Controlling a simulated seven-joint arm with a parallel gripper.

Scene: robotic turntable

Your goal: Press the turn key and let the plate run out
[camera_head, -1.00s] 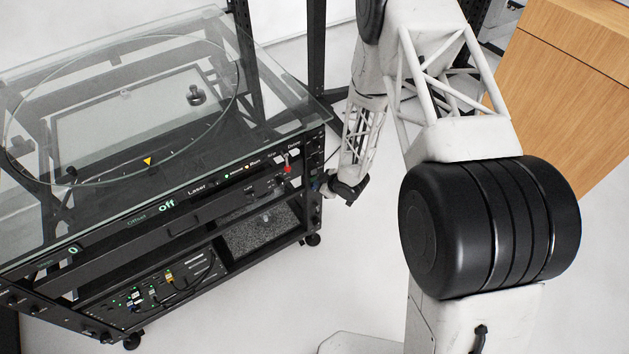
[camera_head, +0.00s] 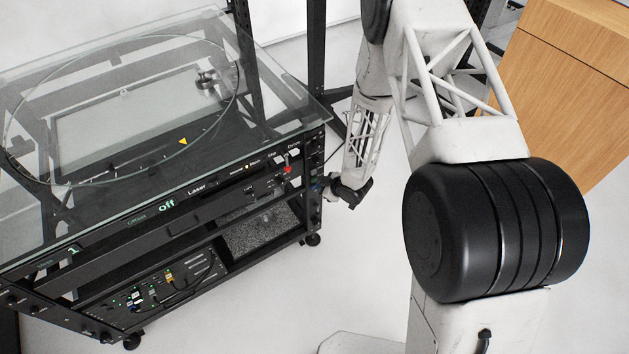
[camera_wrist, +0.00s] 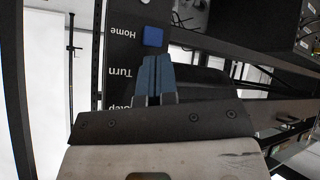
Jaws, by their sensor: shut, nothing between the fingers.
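The clear round plate (camera_head: 150,62) lies on the glass-topped cart. A yellow triangle (camera_head: 183,142) sits near its front edge and a dark metal piece (camera_head: 208,80) near its right side. The cart's front display (camera_head: 73,250) reads 1. My gripper (camera_head: 328,187) is at the cart's front right corner. In the wrist view my gripper (camera_wrist: 155,64) is shut and empty, in front of a dark key panel (camera_wrist: 122,52) labelled Home, Turn and Step. The blue key (camera_wrist: 153,36) beside Home is visible. My fingers hide the place beside Turn, so contact with that key cannot be told.
A red switch (camera_head: 287,169) stands on the cart's front right. The lower shelf holds electronics with cables (camera_head: 170,283). A wooden cabinet (camera_head: 565,80) stands at the right. The floor (camera_head: 340,270) in front of the cart is clear.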

